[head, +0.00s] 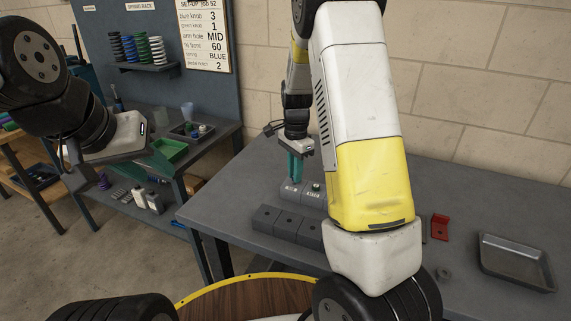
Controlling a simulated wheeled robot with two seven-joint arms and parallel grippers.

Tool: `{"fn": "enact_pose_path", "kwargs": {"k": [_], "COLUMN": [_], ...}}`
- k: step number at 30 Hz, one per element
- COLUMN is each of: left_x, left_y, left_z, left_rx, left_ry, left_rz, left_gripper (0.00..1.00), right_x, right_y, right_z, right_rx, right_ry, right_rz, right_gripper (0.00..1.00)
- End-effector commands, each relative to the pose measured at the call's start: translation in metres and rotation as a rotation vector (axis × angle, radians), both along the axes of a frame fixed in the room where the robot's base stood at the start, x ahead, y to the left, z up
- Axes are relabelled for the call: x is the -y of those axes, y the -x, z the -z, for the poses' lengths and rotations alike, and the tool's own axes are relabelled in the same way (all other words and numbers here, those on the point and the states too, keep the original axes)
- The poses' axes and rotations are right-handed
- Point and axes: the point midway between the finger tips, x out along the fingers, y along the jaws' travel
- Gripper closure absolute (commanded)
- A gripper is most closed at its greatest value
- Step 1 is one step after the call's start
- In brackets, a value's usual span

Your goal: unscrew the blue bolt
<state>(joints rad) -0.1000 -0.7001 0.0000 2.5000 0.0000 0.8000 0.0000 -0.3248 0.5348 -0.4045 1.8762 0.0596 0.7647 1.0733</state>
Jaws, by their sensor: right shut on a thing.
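My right gripper (295,177) points straight down at the grey block (288,195) on the table. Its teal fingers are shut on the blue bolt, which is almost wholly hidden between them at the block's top. My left gripper (85,165) is raised at the left, away from the table. Its fingers are too unclear to tell open from shut.
A row of dark grey blocks (283,222) lies in front of the bolt. My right arm covers the table's middle. A red bracket (440,227) and a grey metal tray (516,262) lie at the right. A side bench with a green bin (170,150) stands at the left.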

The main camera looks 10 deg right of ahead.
Motion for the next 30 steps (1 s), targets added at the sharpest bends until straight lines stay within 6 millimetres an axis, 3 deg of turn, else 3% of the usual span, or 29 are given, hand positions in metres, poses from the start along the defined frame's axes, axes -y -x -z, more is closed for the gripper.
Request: {"fn": "enact_pose_path", "kwargs": {"k": [21, 30], "left_x": [0.0, 0.0], "left_y": [0.0, 0.0], "left_z": [0.0, 0.0], "left_rx": [0.0, 0.0], "left_ry": [0.0, 0.0], "left_rz": [0.0, 0.0], "left_gripper": [0.64, 0.64], "right_x": [-0.001, 0.0], "right_y": [-0.001, 0.0], "right_z": [-0.044, -0.051], "right_rx": [0.003, 0.002], "right_ry": [0.0, -0.001], "right_rz": [0.0, 0.001], "right_gripper": [1.0, 1.0]}}
